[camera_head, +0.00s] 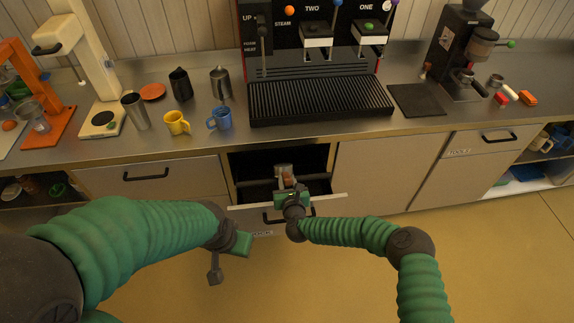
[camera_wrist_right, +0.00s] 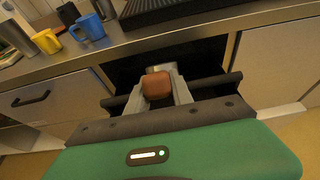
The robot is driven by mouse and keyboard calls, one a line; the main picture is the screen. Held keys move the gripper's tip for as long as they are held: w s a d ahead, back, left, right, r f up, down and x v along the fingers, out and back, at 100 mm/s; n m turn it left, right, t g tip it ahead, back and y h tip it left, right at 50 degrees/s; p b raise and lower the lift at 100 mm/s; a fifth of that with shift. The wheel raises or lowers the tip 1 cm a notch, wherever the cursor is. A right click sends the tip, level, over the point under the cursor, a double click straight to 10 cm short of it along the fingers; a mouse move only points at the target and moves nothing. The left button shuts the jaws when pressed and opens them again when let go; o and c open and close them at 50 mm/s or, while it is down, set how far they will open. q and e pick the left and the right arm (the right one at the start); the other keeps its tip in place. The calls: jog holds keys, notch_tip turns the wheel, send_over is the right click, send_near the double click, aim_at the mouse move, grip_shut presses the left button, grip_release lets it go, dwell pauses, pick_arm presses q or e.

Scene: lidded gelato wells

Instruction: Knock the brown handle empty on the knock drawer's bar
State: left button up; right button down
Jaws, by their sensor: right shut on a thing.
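The brown handle (camera_wrist_right: 157,86) is between the pale fingers of my right gripper (camera_head: 287,182), its end facing the right wrist camera. A grey metal part (camera_head: 284,169) shows just beyond the handle, over the drawer opening; its basket and contents are hidden. The knock drawer (camera_head: 328,202) is pulled out below the counter, with a dark interior. Its dark bar (camera_wrist_right: 216,80) runs across the opening, behind and to both sides of the handle; I cannot tell whether they touch. My left gripper (camera_head: 216,273) hangs low in front of the cabinets, apart from everything; its jaw opening is unclear.
The counter edge and espresso machine drip tray (camera_head: 320,101) are above and behind the drawer. A blue mug (camera_head: 219,119), a yellow mug (camera_head: 177,123) and metal pitchers stand left of the tray. A black mat (camera_head: 417,100) and grinder (camera_head: 465,55) are right. The floor in front is clear.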

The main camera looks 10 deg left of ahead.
notch_tip(320, 180, up, 11)
jog(key=p, duration=0.7)
jog(key=shift+r+p, duration=0.2)
jog(key=shift+p, duration=0.1)
jog(key=shift+f, duration=0.1)
